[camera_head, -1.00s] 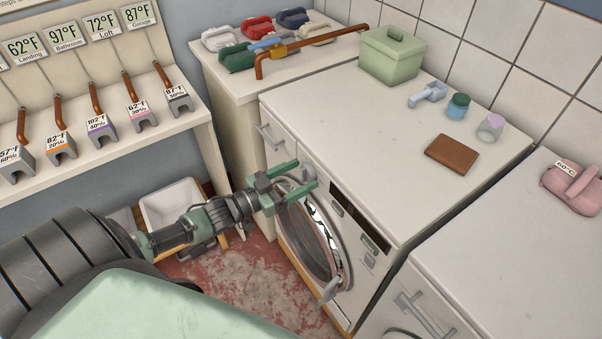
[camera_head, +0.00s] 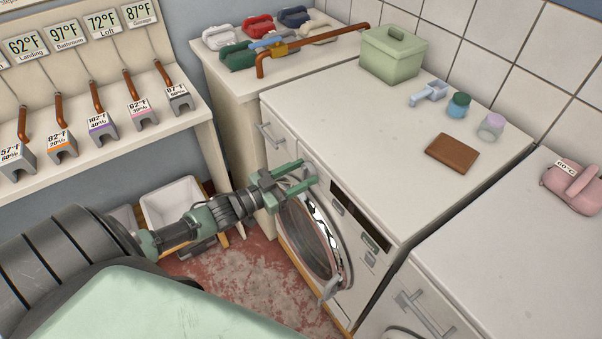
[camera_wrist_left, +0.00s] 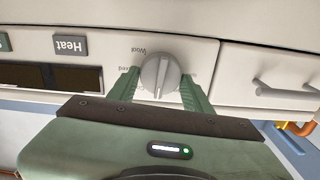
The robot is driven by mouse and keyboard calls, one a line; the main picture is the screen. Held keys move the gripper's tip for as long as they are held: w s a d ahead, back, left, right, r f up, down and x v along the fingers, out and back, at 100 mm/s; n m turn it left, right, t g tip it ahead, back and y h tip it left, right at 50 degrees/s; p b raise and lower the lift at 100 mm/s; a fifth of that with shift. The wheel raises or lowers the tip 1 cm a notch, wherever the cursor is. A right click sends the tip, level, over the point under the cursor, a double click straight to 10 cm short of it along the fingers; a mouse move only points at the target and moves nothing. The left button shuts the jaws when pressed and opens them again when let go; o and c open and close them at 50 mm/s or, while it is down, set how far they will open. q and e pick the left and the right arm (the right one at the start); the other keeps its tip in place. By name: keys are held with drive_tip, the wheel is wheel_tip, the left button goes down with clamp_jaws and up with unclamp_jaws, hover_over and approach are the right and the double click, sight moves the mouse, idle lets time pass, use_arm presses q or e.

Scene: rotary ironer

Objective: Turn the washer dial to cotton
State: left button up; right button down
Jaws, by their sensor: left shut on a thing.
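The washer (camera_head: 345,219) stands in the middle of the head view, with its round door (camera_head: 315,240) below the control panel. My left gripper (camera_head: 304,175) is at the upper left of the washer's front. In the left wrist view, the round grey dial (camera_wrist_left: 160,75) sits between the two green fingers of this gripper (camera_wrist_left: 164,90), which is shut on it. The panel appears upside down there; "Wool" reads beside the dial, and other labels are partly covered by the fingers. A pale ridge runs across the dial roughly upright in that view. My right gripper is not in view.
A "Heat" button (camera_wrist_left: 70,45) and dark display (camera_wrist_left: 75,77) are on the panel. A drawer handle (camera_wrist_left: 285,92) is beside the dial. On the washer top are a green box (camera_head: 392,58), brown wallet (camera_head: 453,153) and small jars. A white bin (camera_head: 175,203) stands on the floor.

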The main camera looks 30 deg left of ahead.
use_arm(q)
drive_tip(key=m, duration=0.3)
drive_tip(key=shift+d+m, duration=0.1)
drive_tip(key=shift+m, duration=2.3)
drive_tip(key=o, duration=1.3)
drive_tip(key=shift+s, duration=0.1)
drive_tip(key=shift+o, duration=0.2)
drive_tip(key=shift+s+f, duration=0.1)
drive_tip(key=b+v, duration=0.1)
drive_tip(key=v, duration=0.6)
drive_tip(key=shift+s+b, duration=0.3)
